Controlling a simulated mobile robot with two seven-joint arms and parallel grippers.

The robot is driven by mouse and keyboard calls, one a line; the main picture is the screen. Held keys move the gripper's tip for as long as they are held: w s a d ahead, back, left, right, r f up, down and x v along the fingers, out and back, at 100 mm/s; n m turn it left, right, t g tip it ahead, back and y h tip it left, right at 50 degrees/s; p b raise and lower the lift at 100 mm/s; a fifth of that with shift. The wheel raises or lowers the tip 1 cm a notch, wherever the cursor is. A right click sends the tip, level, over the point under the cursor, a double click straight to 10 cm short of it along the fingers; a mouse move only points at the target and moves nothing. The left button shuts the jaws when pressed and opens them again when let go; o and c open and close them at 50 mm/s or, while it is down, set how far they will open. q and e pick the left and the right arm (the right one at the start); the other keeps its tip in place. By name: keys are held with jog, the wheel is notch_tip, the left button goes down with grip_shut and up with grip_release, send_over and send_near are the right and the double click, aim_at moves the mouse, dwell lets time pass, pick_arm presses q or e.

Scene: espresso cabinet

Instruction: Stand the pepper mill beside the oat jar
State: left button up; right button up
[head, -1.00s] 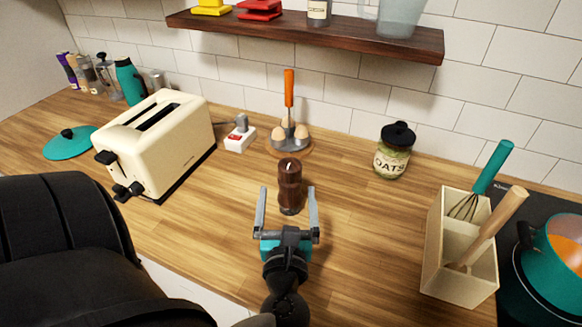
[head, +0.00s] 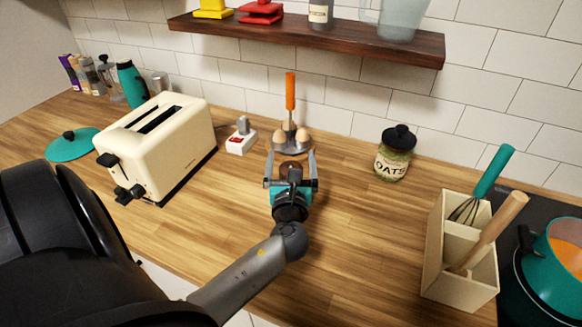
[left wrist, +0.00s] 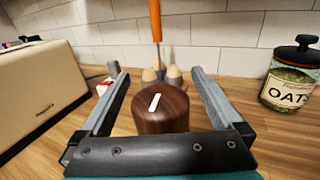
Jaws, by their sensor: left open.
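The dark brown wooden pepper mill (left wrist: 161,112) stands upright between the spread fingers of my left gripper in the left wrist view. In the head view only a bit of the mill's top (head: 290,165) shows; the gripper hides the rest. My left gripper (head: 290,168) is open around the mill, and the wrist view shows gaps between the mill and both fingers. The oat jar (head: 394,156), glass with a black lid and an OATS label, stands to the right on the counter. It also shows at the right of the left wrist view (left wrist: 291,80). My right gripper is not in view.
An egg holder (head: 290,145) with an orange handle stands just behind the mill. A cream toaster (head: 160,145) is on the left, a utensil box (head: 435,245) and a teal pot (head: 550,265) on the right. The counter around the oat jar's front and left is clear.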

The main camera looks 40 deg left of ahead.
pick_arm(q)
grip_shut()
dwell(0.8)
jog(key=shift+r, duration=0.1)
